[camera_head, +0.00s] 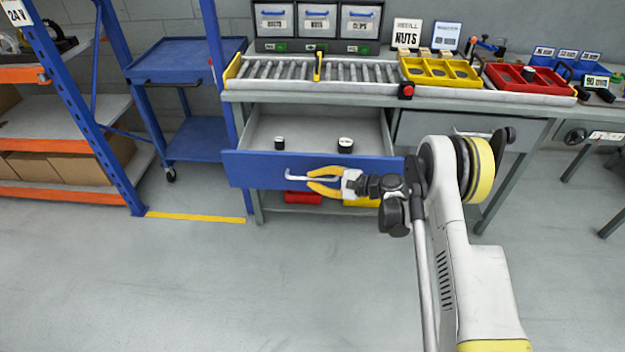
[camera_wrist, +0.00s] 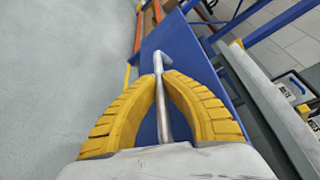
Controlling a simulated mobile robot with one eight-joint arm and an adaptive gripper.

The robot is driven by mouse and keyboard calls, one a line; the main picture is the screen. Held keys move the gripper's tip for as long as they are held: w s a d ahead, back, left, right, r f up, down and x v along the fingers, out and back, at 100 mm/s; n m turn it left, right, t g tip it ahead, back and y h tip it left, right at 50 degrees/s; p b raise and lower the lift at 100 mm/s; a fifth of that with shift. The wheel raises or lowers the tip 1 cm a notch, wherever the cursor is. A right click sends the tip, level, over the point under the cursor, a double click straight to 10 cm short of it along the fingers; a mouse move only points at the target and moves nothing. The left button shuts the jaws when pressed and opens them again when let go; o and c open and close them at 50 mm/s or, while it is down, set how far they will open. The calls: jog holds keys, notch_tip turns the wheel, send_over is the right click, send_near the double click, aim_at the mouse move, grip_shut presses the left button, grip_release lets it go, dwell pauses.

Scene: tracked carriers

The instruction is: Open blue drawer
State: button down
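The blue drawer (camera_head: 258,172) under the conveyor bench is pulled out, and its grey inside shows from above. Its metal bar handle (camera_head: 293,178) runs along the blue front. My gripper (camera_head: 309,179) is at the handle, with its yellow fingers on either side of the bar. In the wrist view, the fingertips of my gripper (camera_wrist: 163,76) close in on the handle (camera_wrist: 159,62) and seem to touch it from both sides. The drawer's blue front (camera_wrist: 190,60) lies behind it. Two small black-and-white round items (camera_head: 345,145) sit in the drawer.
A roller conveyor (camera_head: 290,72) and yellow (camera_head: 440,72) and red (camera_head: 510,78) trays are on the bench above. A grey drawer (camera_head: 430,128) to the right is closed. A blue cart (camera_head: 185,60) and shelf rack stand left. The floor in front is clear.

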jog(key=c, duration=1.5)
grip_release()
jog(key=shift+w+f, duration=0.1)
jog(key=shift+o, duration=0.2)
jog(key=v, duration=1.2)
